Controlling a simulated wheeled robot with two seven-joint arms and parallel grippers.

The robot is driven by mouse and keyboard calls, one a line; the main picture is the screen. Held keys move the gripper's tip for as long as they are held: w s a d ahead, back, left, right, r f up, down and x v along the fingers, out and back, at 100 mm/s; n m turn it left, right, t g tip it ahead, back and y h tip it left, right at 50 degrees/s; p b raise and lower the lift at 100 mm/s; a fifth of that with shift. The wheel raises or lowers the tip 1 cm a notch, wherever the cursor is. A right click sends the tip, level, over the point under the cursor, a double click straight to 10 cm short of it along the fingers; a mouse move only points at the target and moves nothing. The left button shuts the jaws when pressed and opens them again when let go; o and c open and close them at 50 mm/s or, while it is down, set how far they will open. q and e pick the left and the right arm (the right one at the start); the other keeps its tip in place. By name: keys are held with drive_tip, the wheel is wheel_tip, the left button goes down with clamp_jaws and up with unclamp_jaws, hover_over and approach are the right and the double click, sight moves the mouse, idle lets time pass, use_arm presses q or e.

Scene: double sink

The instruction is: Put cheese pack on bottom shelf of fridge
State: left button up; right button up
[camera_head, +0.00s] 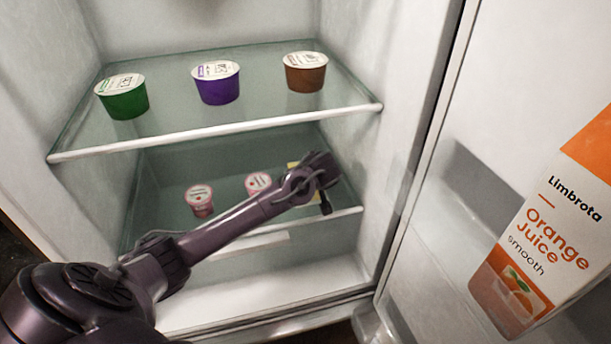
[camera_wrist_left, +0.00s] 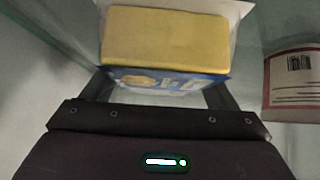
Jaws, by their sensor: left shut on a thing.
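My left gripper (camera_head: 322,188) reaches into the open fridge, at the right part of the lower glass shelf (camera_head: 262,225), below the upper shelf. It is shut on the cheese pack (camera_wrist_left: 166,42), a yellow block in white and blue wrapping, seen between the fingers in the left wrist view. In the head view only a small yellow bit of the pack (camera_head: 293,165) shows behind the gripper. I cannot tell whether the pack touches the shelf. My right gripper is not in view.
Two pink-and-white cups (camera_head: 199,200) (camera_head: 257,183) stand on the lower shelf, left of the gripper. Green (camera_head: 125,104), purple (camera_head: 217,88) and brown (camera_head: 305,77) cups stand on the upper shelf (camera_head: 170,125). An orange juice carton (camera_head: 545,235) sits in the door at right.

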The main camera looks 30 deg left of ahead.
use_arm(q)
drive_tip(key=o, duration=1.2)
drive_tip(key=shift+c, duration=0.2)
drive_tip(key=shift+d+r, duration=0.1)
drive_tip(key=shift+r, duration=0.05)
drive_tip(key=b+v, duration=0.1)
drive_tip(key=v, duration=1)
drive_tip(key=shift+s+d+r, duration=0.2)
drive_tip(key=shift+r, duration=0.1)
